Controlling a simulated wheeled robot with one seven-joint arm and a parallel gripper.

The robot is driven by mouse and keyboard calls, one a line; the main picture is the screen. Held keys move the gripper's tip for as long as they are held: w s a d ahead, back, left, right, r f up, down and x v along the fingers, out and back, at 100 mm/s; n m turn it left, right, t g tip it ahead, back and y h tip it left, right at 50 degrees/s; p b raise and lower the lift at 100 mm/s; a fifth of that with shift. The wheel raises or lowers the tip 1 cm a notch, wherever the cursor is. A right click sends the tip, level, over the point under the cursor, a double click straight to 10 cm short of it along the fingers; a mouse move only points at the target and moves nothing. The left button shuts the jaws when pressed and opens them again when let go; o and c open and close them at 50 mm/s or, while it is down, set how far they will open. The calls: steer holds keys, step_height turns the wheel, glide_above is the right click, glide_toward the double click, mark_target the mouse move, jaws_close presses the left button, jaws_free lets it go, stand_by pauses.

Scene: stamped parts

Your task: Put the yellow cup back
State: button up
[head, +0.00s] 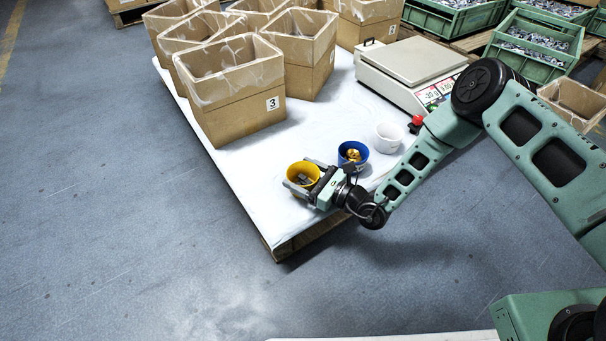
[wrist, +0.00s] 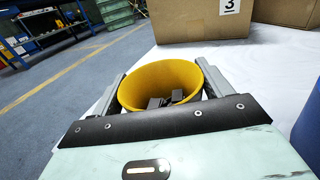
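The yellow cup (head: 291,181) is near the front left edge of the white-topped table, upright, with dark grey metal parts inside. In the wrist view the yellow cup (wrist: 152,77) sits between my two fingers, which press close against its left and right sides. My gripper (head: 306,175) reaches it from the right and appears shut on it. The cup's lower part is hidden by my gripper in the wrist view. I cannot tell whether its base touches the tabletop.
A blue cup (head: 353,164) with brass-coloured parts and a white cup (head: 388,138) stand to the right. A scale (head: 412,62) is behind them. Cardboard boxes, one marked 3 (head: 235,112), fill the back left. White tabletop (head: 245,165) is clear left of the yellow cup.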

steer(key=o, duration=0.4)
steer(key=shift+c, duration=0.2)
